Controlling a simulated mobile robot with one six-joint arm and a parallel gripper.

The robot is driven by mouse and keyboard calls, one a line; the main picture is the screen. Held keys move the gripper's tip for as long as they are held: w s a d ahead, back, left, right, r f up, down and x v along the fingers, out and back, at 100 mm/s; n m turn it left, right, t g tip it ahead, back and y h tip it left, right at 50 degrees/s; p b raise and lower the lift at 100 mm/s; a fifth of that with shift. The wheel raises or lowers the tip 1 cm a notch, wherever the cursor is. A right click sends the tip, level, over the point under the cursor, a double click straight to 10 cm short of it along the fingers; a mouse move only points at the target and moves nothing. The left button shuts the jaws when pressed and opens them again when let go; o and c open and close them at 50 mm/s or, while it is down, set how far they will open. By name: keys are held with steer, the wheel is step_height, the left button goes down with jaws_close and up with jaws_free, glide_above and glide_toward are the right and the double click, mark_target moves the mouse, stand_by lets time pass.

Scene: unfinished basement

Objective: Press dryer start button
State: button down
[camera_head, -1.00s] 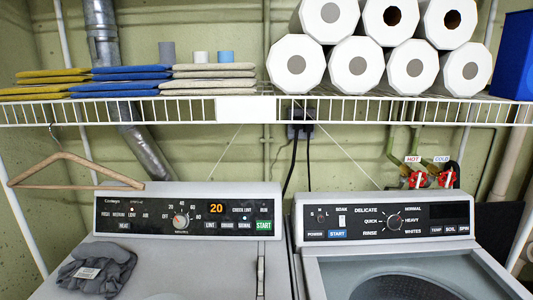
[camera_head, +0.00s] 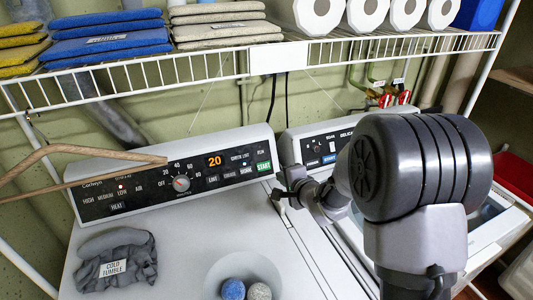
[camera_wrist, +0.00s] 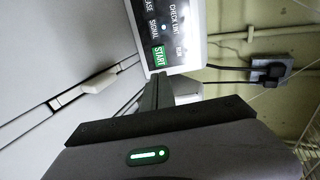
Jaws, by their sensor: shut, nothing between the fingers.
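The dryer (camera_head: 160,235) stands at the left, with a black control panel that reads 20 in orange. Its green START button (camera_head: 264,167) is at the panel's right end. It also shows in the wrist view (camera_wrist: 158,56), turned sideways. My gripper (camera_head: 281,178) is shut and empty, just right of and slightly below the button in the head view. In the wrist view its closed fingers (camera_wrist: 157,80) point at the panel, with the tips close to START. I cannot tell whether they touch it.
The washer (camera_head: 318,148) stands to the right, partly hidden by my arm. A wire shelf (camera_head: 210,73) with folded cloths and paper rolls hangs above. A wooden hanger (camera_head: 90,155) overlaps the panel's left side. A grey cloth (camera_head: 115,258) and two balls (camera_head: 233,289) are on the dryer.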

mark_target(264, 166)
steer(key=shift+a+f, duration=0.1)
steer(key=shift+f, duration=0.1)
steer(key=shift+w, duration=0.1)
steer(key=shift+d, duration=0.2)
steer(key=b+x, duration=0.3)
steer(key=x, duration=1)
steer(key=shift+a+b, duration=0.15)
steer(key=shift+b, duration=0.15)
steer(key=shift+w+a+f, duration=0.15)
steer(key=shift+w, duration=0.25)
